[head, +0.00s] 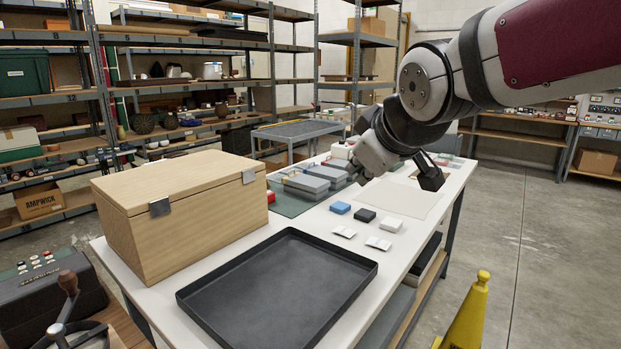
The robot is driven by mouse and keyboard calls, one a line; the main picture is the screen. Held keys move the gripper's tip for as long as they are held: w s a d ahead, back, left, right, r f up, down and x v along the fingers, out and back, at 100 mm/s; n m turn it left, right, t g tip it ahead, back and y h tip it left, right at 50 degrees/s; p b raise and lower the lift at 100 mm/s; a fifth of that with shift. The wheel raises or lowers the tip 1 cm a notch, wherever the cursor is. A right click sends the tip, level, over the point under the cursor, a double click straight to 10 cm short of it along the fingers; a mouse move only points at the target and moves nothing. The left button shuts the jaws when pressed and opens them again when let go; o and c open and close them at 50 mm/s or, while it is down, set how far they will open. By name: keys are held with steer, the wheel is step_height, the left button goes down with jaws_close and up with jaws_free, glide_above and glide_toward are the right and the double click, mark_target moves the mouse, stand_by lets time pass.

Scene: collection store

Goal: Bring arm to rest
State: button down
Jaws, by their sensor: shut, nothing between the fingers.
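My arm reaches in from the upper right of the head view. My wrist hides part of the table's far end.
A wooden box (185,215) and a black tray (278,290) fill the near table. Small blue (340,207), dark (364,215) and white (391,225) blocks lie mid-table. Grey cases (306,185) stand behind. A yellow post (468,315) stands at right; the floor there is clear.

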steer(key=s+d+f+m+g+p, duration=0.1)
steer(key=s+d+f+m+g, duration=0.1)
steer(key=s, duration=0.7)
steer(key=s+d+f+m+g+h+p, duration=0.1)
steer(key=s+d+f+m+g, duration=0.1)
steer(key=s, duration=0.8)
steer(key=s+d+f+m+g+h+p, duration=0.1)
steer(key=s+d+f+m+g+p, duration=0.1)
steer(key=s+d+f+m, duration=0.2)
steer(key=s+d+m, duration=0.1)
steer(key=s+d, duration=0.2)
steer(key=s, duration=0.3)
steer(key=shift+s+f, duration=0.15)
steer(key=shift+s, duration=0.05)
